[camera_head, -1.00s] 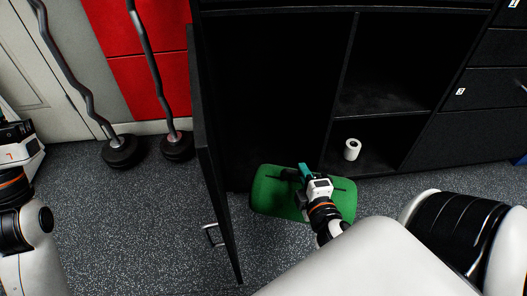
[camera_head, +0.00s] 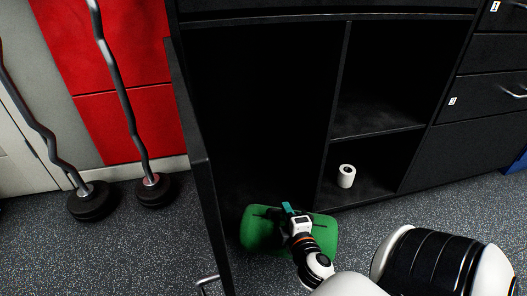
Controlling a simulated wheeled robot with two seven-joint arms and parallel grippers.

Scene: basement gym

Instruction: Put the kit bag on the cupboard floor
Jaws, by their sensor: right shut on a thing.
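The green kit bag (camera_head: 262,236) is in front of the open left bay of the black cupboard (camera_head: 265,110), low in the view. My right gripper (camera_head: 290,212) is shut on the bag's dark strap or handle at its top. The bag overlaps the front edge of the bay in the picture; I cannot tell whether it is past the edge or touching the floor. The cupboard floor (camera_head: 265,190) inside the left bay is very dark and hard to make out. My left gripper is not in view.
The open cupboard door (camera_head: 203,170) with a metal handle stands just left of the bag. A white roll (camera_head: 346,176) stands in the lower right compartment, right of the divider (camera_head: 335,110). Two curl bars (camera_head: 125,90) lean against the red panels at the left.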

